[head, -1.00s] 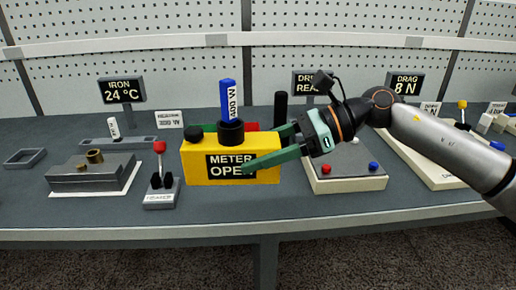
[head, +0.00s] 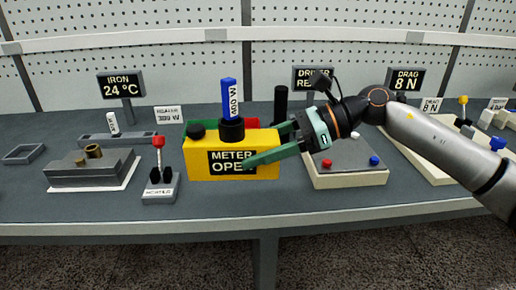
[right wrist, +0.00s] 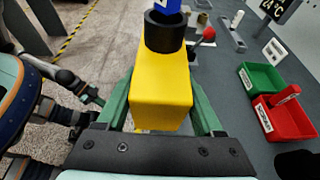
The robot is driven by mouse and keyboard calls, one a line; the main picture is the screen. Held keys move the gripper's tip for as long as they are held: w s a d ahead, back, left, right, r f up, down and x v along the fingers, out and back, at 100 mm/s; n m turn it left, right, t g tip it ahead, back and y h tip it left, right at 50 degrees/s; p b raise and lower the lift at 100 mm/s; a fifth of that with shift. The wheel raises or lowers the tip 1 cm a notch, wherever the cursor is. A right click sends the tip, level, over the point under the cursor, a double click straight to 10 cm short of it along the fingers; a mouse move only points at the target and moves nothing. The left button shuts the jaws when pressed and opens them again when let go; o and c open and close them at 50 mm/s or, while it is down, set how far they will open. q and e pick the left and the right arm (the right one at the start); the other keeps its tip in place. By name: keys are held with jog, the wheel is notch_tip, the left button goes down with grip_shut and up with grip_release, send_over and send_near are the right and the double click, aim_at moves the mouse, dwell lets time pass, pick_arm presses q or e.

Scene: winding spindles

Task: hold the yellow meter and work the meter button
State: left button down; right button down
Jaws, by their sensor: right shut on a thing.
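The yellow meter (head: 266,165) is a box with a dark screen reading "METER OPEN" (head: 231,161) on its front. A black round button (head: 196,131) sits at the left end of its top. A blue labelled rod (head: 229,92) stands upright in a black collar (head: 231,130) on top of the meter. My right gripper (head: 262,145) is shut on the meter from the right, one finger across the front. In the right wrist view the fingers lie on both sides of the yellow body (right wrist: 162,98). Nothing touches the button.
A small stand with a red-knobbed lever (head: 159,143) is left of the meter. A grey block with brass pieces (head: 94,168) lies farther left. Green (right wrist: 262,75) and red (right wrist: 292,118) bins are behind the meter. A pale board with red and blue knobs (head: 350,182) is to the right.

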jog(key=shift+w+d+f+b, duration=0.15)
jog(key=shift+w+f+b, duration=0.6)
jog(key=shift+w+f, duration=1.05)
jog(key=shift+w+d+f+b, duration=0.1)
jog(key=shift+w+f+b, duration=0.65)
jog(key=shift+w+f, duration=1.05)
jog(key=shift+w+d+f+b, duration=0.15)
jog(key=shift+w+f+b, duration=0.6)
jog(key=shift+w+f, duration=1.05)
jog(key=shift+w+r, duration=0.2)
jog(key=shift+w, duration=0.2)
jog(key=shift+f+b, duration=0.35)
grip_release()
